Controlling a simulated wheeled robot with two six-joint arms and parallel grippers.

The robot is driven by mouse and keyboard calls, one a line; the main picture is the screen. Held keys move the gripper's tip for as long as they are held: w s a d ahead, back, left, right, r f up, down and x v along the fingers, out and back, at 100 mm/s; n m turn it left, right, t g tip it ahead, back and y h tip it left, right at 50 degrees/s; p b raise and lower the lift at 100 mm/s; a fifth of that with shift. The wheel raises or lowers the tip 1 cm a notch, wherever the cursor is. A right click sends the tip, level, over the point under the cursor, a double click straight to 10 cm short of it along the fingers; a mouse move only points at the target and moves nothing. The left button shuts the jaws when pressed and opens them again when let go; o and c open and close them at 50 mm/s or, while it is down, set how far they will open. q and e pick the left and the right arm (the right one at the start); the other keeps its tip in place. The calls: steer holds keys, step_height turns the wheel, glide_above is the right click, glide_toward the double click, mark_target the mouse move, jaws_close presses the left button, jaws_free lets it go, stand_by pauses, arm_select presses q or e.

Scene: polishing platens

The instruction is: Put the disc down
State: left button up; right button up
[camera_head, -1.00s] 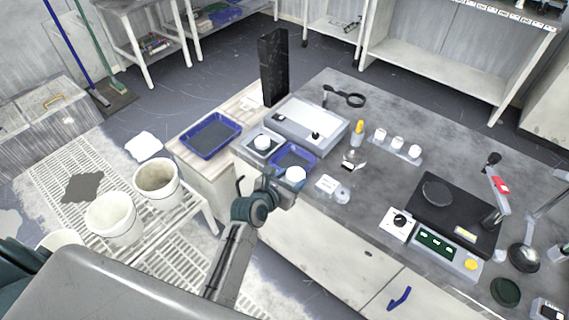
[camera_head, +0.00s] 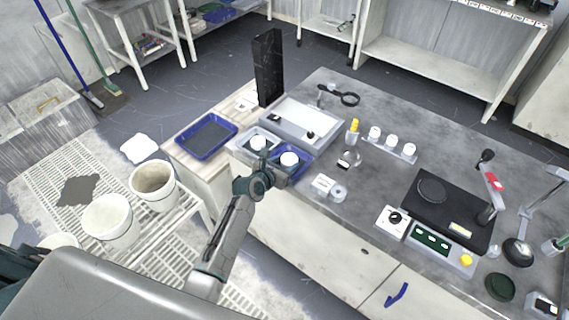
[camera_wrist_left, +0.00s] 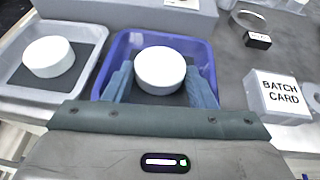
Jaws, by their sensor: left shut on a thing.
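My left gripper (camera_head: 283,168) is shut on a white round disc (camera_head: 289,159), which also shows between its two fingers in the left wrist view (camera_wrist_left: 160,70). Gripper and disc are over the blue tray (camera_head: 306,167), inside its rim as seen from the wrist (camera_wrist_left: 122,48). I cannot tell whether the disc touches the tray floor. A second white disc (camera_wrist_left: 48,57) sits on a dark pad in the grey tray (camera_wrist_left: 18,88) to the left. My right gripper is not in view.
A grey box-like unit (camera_head: 301,121) stands just behind the trays. A batch card block (camera_wrist_left: 279,93) is close on the right. Several white pots (camera_head: 392,142) and a black polishing machine (camera_head: 448,207) stand further right. A larger blue tray (camera_head: 207,136) lies on the left side table.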

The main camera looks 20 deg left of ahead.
arm_select(q)
steer(key=shift+f, duration=0.1)
steer(key=o, duration=0.8)
steer(key=shift+o, duration=0.2)
steer(key=shift+r, duration=0.2)
steer(key=v, duration=1.2)
